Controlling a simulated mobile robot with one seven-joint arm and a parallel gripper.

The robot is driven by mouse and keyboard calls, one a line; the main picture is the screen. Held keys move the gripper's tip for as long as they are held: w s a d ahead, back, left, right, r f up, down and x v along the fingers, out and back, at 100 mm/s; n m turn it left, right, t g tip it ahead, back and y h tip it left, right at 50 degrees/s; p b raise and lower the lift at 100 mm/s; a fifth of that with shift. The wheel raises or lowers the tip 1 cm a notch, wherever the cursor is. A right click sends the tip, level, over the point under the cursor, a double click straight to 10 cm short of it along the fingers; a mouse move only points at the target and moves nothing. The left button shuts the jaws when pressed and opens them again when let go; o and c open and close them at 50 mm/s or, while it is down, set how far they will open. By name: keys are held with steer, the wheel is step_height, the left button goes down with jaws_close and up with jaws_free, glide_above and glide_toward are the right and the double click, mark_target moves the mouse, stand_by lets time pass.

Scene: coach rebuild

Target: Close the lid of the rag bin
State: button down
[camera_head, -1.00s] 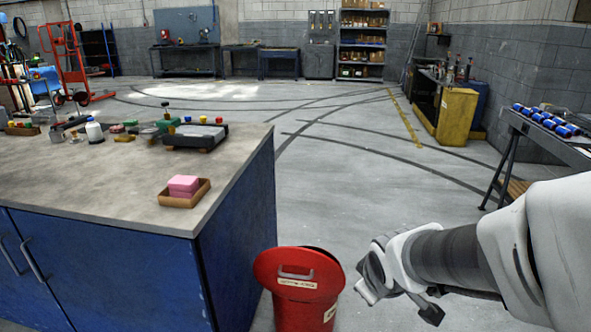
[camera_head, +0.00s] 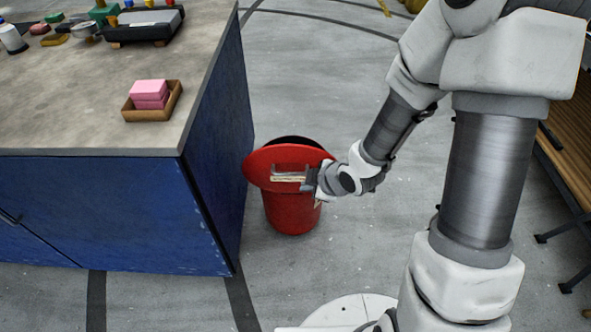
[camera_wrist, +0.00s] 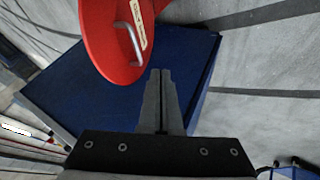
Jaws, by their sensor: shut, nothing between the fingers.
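The red rag bin (camera_head: 292,214) stands on the floor beside the blue cabinet. Its round red lid (camera_head: 262,172) is tilted toward me, with a dark gap showing behind it at the bin's mouth. The lid carries a grey bar handle and a pale label; in the wrist view the lid (camera_wrist: 100,45) fills the top left, with its handle (camera_wrist: 130,42) upper centre. My gripper (camera_head: 308,181) is at the lid's right side, close to the handle. In the wrist view my gripper (camera_wrist: 160,72) is shut and empty, its tips below and right of the handle, seemingly apart from it.
The blue cabinet (camera_head: 215,170) with its grey worktop (camera_head: 70,110) stands close left of the bin. A wooden tray (camera_head: 150,115) with pink blocks sits near the worktop's edge. A bench (camera_head: 570,150) is at the right. The floor behind the bin is clear.

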steer(key=w+a+f+b, duration=0.3)
steer(key=w+f, duration=0.5)
steer(key=shift+w+a+b, duration=0.15)
steer(key=shift+w+b, duration=0.25)
steer(key=shift+r, duration=0.1)
